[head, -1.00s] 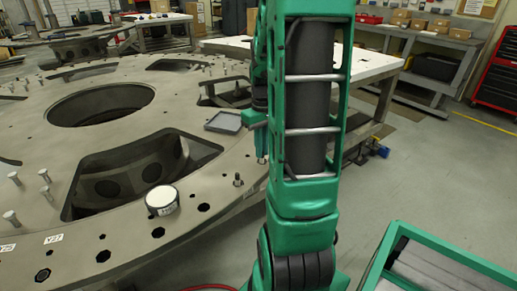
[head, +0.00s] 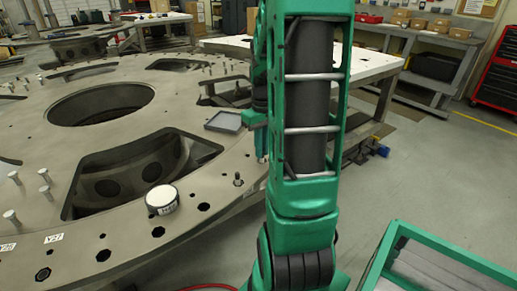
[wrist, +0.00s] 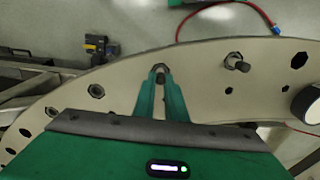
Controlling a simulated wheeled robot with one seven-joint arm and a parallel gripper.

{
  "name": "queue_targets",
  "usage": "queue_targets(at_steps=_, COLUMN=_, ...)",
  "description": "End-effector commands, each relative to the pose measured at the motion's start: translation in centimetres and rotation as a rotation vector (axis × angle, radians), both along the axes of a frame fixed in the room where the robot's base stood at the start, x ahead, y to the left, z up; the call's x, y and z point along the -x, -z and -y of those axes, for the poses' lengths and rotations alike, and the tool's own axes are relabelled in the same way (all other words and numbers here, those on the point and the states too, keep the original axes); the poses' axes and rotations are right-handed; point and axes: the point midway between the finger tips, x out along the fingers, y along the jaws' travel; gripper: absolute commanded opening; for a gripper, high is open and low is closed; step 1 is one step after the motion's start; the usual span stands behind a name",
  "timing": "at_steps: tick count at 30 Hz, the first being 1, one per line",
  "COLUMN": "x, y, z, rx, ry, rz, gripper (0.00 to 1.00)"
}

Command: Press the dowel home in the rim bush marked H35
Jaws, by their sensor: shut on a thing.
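My gripper (wrist: 160,78) is over the rim of the grey turret plate (wrist: 205,62), its two green fingers closed together on the dowel (wrist: 160,70). Only the dark round end of the dowel shows between the fingertips, at the rim. How deep it sits, and the bush under it, are hidden. In the head view my gripper (head: 262,146) is partly behind my own arm, low over the plate's right rim (head: 222,192). No H35 mark is readable in either view.
A separate pin (wrist: 238,62) stands upright in the rim to the right of my gripper in the wrist view. A white-topped round object (head: 162,198) and a shallow grey tray (head: 224,122) rest on the plate. Several pins stand at the left. A green-edged cart (head: 440,255) is at lower right.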

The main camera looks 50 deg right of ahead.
Motion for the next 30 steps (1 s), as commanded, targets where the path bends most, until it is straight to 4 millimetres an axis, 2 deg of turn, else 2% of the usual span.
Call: queue_targets(at_steps=30, x=0.03, y=0.78, z=-0.06, rx=-0.001, ry=-0.001, rz=-0.001, gripper=0.0)
